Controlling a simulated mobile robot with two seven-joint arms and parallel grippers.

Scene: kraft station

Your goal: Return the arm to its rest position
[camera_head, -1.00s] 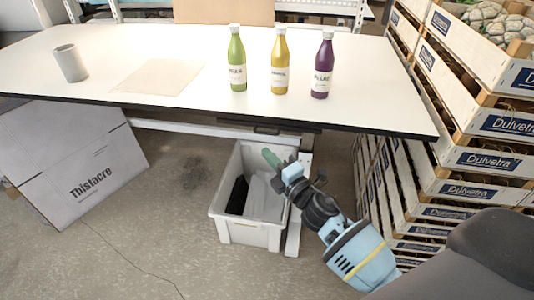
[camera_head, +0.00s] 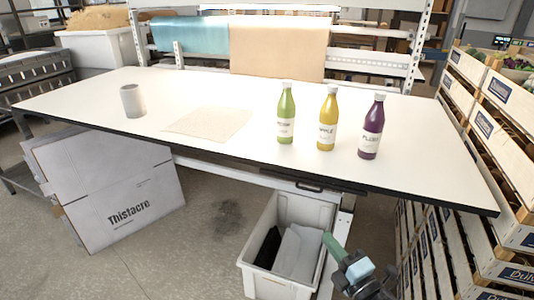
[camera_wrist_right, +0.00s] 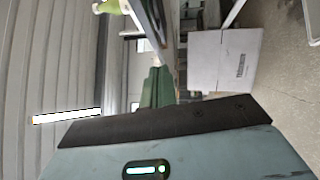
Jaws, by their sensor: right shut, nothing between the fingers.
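My right gripper (camera_head: 332,246) shows at the bottom of the head view, below the table's front edge and beside the white bin. Its green fingers are shut and hold nothing. The shut fingers also show in the right wrist view (camera_wrist_right: 157,88). Most of my right arm is out of the head view. My left gripper is in neither view.
The white table (camera_head: 90,105) bears a cup (camera_head: 132,101), a tan sheet (camera_head: 208,123) and green (camera_head: 286,115), yellow (camera_head: 327,121) and purple (camera_head: 371,130) bottles. A bin (camera_head: 258,284) with dark and grey contents stands below. Crates (camera_head: 480,125) stack at right; a Thistacre box (camera_head: 115,195) leans left.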

